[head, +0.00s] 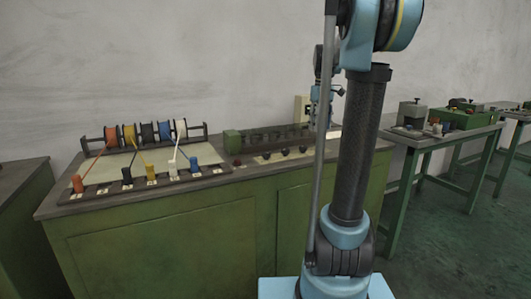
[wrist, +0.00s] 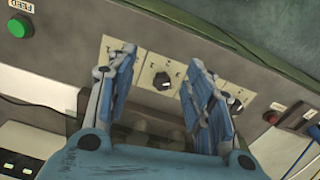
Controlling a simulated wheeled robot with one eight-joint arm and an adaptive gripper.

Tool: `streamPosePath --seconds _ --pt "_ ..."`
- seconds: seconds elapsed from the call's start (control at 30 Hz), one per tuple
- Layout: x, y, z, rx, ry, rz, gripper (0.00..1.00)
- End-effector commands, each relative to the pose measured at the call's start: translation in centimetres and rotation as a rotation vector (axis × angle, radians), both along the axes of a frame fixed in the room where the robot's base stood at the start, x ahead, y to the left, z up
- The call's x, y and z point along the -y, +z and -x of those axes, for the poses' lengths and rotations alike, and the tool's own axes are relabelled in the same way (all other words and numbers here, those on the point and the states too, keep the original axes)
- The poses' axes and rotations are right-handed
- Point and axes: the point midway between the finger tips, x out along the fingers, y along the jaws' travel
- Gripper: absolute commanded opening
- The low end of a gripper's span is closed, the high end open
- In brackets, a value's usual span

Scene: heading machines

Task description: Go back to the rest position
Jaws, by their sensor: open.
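My gripper (wrist: 160,60) is open in the wrist view, with its two blue fingers spread apart and nothing held between them. Beyond the fingers is a grey panel with cream plates. One black knob (wrist: 162,82) shows in the gap between the fingers, and another knob (wrist: 236,105) shows beside the right finger. I cannot tell the exact distance from the fingertips to the panel. In the head view my gripper (head: 321,115) hangs above the right part of the green bench, partly hidden behind my arm.
The green bench (head: 150,235) carries a rack of coloured spools (head: 147,132), coloured blocks and a green machine (head: 232,142). A green button (wrist: 18,27) and a red button (wrist: 271,117) show on the panel. Tables (head: 450,134) stand at right, with open floor (head: 440,250) before them.

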Motion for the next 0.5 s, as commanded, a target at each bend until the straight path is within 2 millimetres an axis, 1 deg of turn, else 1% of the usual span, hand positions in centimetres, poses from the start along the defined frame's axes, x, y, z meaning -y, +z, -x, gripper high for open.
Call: streamPosePath --seconds 0.03,0.1,0.27,0.5 --pt "-0.4 -0.4 1.7 0.006 -0.018 -0.001 0.47" --pt "-0.9 -1.1 3.7 0.016 -0.048 -0.001 0.47" --pt "-2.0 -2.9 8.3 0.035 -0.116 -0.005 0.47" --pt "-3.2 -6.5 15.1 0.066 -0.217 -0.013 0.47"
